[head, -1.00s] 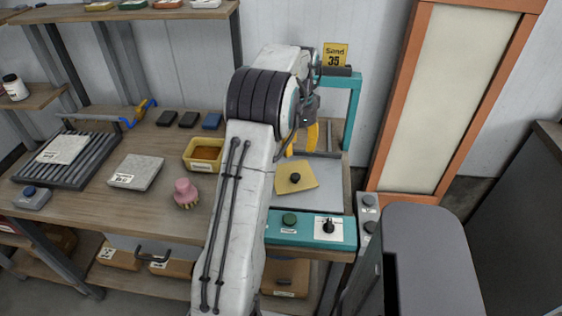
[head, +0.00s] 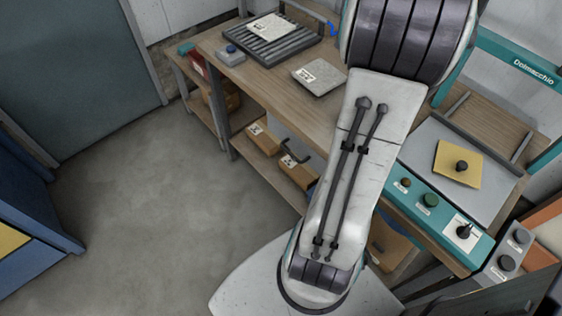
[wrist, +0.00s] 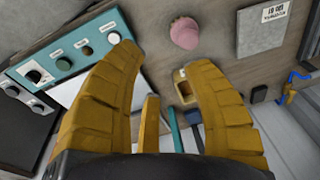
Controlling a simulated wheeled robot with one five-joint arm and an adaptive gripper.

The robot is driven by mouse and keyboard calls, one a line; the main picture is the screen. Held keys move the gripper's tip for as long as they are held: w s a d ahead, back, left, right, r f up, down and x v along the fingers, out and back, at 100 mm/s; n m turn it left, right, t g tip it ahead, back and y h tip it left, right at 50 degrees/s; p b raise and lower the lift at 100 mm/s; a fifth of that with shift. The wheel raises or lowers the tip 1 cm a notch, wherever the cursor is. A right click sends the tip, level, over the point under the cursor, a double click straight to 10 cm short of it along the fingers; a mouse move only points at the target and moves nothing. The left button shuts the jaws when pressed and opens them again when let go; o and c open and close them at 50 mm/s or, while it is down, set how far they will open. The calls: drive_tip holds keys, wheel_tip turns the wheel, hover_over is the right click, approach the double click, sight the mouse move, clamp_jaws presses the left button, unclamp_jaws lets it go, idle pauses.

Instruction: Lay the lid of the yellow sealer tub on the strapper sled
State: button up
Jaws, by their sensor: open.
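The yellow lid (head: 450,153) with a black knob lies flat on the grey plate of the teal strapper, apparently the sled (head: 428,143), at the right of the head view. My gripper (wrist: 162,60) is open in the wrist view, with no object clearly held between its yellow fingers. A pale part of the plate (wrist: 72,92) shows left of the left finger; the lid cannot be made out there. The yellow tub (wrist: 181,76) shows on the bench between the fingertips, partly hidden by the right finger. In the head view my arm hides the tub, and the gripper is out of sight.
The strapper's teal control panel (head: 432,203) runs along the bench front. A pink knobbed piece (wrist: 184,33) and a grey slab (head: 318,76) sit on the bench. A slatted rack (head: 272,52) stands farther left. The floor (head: 150,200) at left is clear.

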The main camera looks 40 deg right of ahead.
drive_tip(key=w+a+r+n+t, duration=0.1)
drive_tip(key=w+a+n+t, duration=0.15)
drive_tip(key=a+n, duration=1.25)
drive_tip(key=s+a+f+n, duration=0.1)
drive_tip(key=s+a, duration=0.1)
drive_tip(key=a, duration=0.6)
drive_tip(key=s+a+f+n+y, duration=0.1)
drive_tip(key=s+a+f+n, duration=0.1)
drive_tip(key=a, duration=0.6)
drive_tip(key=shift+s+a+t, duration=0.25)
drive_tip(key=shift+s+t, duration=0.1)
drive_tip(key=shift+s, duration=0.35)
drive_tip(key=shift+d+f, duration=0.1)
